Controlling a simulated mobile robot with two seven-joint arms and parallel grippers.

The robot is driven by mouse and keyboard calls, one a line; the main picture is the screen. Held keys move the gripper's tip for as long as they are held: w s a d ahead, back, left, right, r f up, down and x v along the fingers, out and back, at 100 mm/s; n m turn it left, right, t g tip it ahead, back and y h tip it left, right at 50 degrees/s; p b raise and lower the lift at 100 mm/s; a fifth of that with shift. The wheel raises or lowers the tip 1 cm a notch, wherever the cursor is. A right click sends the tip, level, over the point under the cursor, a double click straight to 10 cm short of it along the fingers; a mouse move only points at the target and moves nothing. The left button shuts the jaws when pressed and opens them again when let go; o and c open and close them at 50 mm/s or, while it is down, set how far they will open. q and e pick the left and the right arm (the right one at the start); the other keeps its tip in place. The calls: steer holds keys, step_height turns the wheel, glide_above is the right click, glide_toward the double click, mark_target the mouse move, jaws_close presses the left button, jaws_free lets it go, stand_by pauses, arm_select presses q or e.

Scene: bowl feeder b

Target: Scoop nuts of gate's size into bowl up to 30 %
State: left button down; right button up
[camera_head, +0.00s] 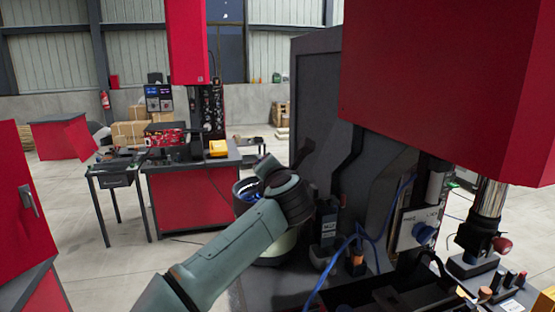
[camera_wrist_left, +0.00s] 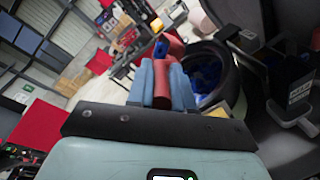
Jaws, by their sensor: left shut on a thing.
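In the left wrist view, my left gripper (camera_wrist_left: 165,68) is shut on a red handle (camera_wrist_left: 162,88), clasped between its two blue-grey fingers. I take it for the scoop's handle; its far end is not clear. A round dark bowl (camera_wrist_left: 236,84) with blue inside lies just right of the fingers. In the head view, the bowl (camera_head: 237,191) shows in part behind my left arm, which hides most of it. The fingers and the held tool cannot be made out there. Nuts and the gate cannot be told apart. My right gripper is in neither view.
A tall dark panel (camera_head: 315,85) stands right of the bowl, with a large red housing (camera_head: 440,80) overhead. Blue cables (camera_head: 330,262) hang near a dark bottle-like part (camera_head: 327,222). A red workbench (camera_head: 187,200) stands behind on the left. Open floor lies between.

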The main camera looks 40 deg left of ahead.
arm_select(q)
steer(key=n, duration=0.3)
steer(key=n+t, duration=0.1)
steer(key=shift+w+a+f, duration=0.15)
steer(key=shift+a+f, duration=0.1)
steer(key=shift+f, duration=0.15)
steer(key=shift+w+d+r+m, duration=0.1)
steer(key=shift+w+r+m, duration=0.05)
steer(key=shift+m, duration=0.15)
steer(key=shift+s+d+r+m+g, duration=0.15)
steer(key=shift+s+r+m+g, duration=0.15)
steer(key=shift+s+r+m, duration=0.4)
steer(key=shift+w+d+r+m, duration=0.1)
steer(key=shift+w+r+m, duration=0.1)
steer(key=shift+m, duration=0.3)
steer(key=r+m, duration=0.1)
steer(key=m, duration=0.1)
steer(key=w+r+m+g, duration=0.1)
steer(key=m, duration=0.1)
steer(key=w+d+r+m+g, duration=0.1)
steer(key=shift+w+d+m, duration=0.1)
steer(key=shift+w+m, duration=0.1)
steer(key=shift+m, duration=0.2)
steer(key=shift+s, duration=0.1)
